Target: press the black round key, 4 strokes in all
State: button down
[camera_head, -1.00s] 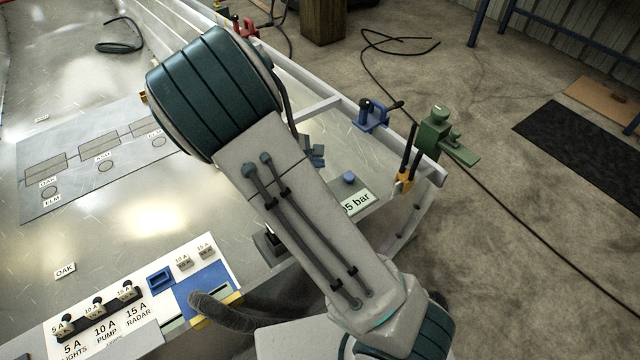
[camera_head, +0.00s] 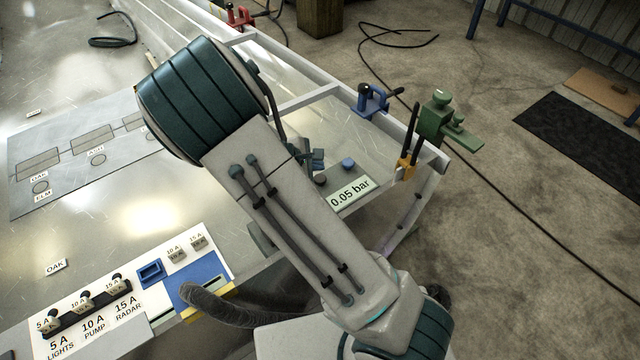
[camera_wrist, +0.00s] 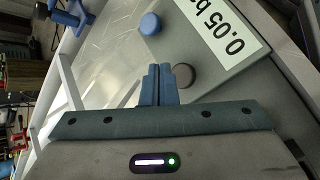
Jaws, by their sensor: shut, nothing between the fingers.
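The black round key (camera_wrist: 184,75) sits on a grey panel in the wrist view, partly hidden by my gripper's right finger. It also shows as a dark disc in the head view (camera_head: 320,180), just beside my arm link. My gripper (camera_wrist: 157,70) is shut and empty, with its blue fingertips at the key's left edge in the wrist view. In the head view the gripper (camera_head: 313,157) is mostly hidden behind my arm. I cannot tell whether the fingertips touch the key or hover above it.
A blue round key (camera_wrist: 150,24) is near the black one, beside a "0.05 bar" label (camera_head: 350,192). A fuse panel (camera_head: 200,262) is at lower left.

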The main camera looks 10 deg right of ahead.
jog(key=shift+f+b, duration=0.45)
jog(key=shift+f, duration=0.45)
jog(key=shift+f, duration=0.1)
dwell(1.2)
jog(key=shift+f+b, duration=0.3)
jog(key=shift+b, duration=0.2)
jog(key=shift+f+b, duration=0.8)
jog(key=shift+f, duration=0.1)
dwell(0.7)
jog(key=shift+r, duration=0.15)
jog(key=shift+r+p, duration=0.95)
jog(key=shift+r, duration=0.25)
jog(key=shift+r+p, duration=1.8)
jog(key=shift+r, duration=0.65)
